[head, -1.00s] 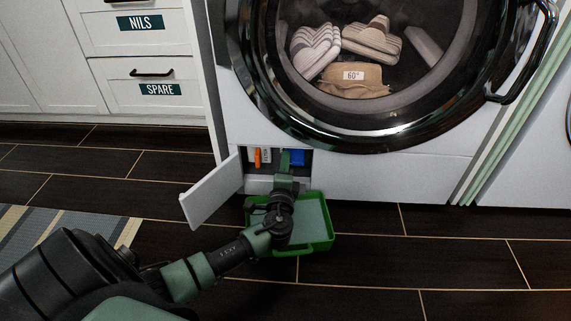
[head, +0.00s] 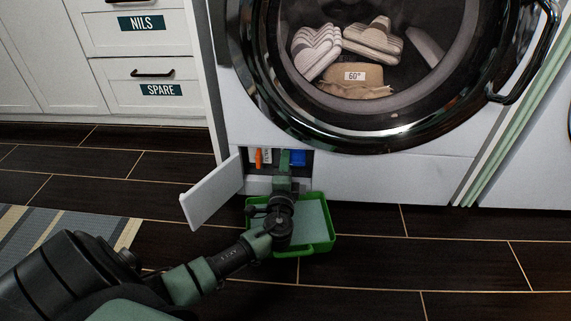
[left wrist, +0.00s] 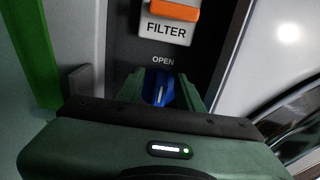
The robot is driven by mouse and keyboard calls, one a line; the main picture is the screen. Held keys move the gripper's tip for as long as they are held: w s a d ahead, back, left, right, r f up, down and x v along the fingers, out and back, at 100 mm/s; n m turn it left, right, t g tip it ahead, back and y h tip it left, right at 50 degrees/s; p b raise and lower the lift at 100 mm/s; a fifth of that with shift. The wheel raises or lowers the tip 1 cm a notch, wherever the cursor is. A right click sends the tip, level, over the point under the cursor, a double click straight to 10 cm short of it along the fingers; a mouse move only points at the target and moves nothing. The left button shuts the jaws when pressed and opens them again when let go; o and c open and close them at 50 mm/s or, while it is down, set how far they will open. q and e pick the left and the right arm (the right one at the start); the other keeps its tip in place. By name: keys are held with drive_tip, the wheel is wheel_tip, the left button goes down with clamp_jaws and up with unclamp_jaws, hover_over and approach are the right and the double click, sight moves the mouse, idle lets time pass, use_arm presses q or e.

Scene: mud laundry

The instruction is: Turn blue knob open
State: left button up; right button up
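The blue knob (left wrist: 158,88) sits in the small open compartment low on the washer, below an "OPEN" label in the left wrist view. A light line on it runs roughly up and down there. My left gripper (left wrist: 161,92) has one finger on each side of the knob, apart from each other; any contact is too small to tell. In the head view my left gripper (head: 284,163) reaches into the compartment and partly covers the knob (head: 298,158). My right gripper is not in view.
An orange lever (left wrist: 172,10) with a "FILTER" label (left wrist: 166,29) sits beside the knob. The compartment's white door (head: 212,190) stands open to the left. A green tray (head: 331,243) lies on the floor under my wrist. The floor to the right is clear.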

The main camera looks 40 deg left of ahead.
use_arm(q)
drive_tip(key=shift+s+d+r, duration=0.1)
drive_tip(key=shift+s+d, duration=0.05)
drive_tip(key=p+v, duration=0.4)
drive_tip(key=v, duration=0.3)
drive_tip(key=shift+s, duration=0.2)
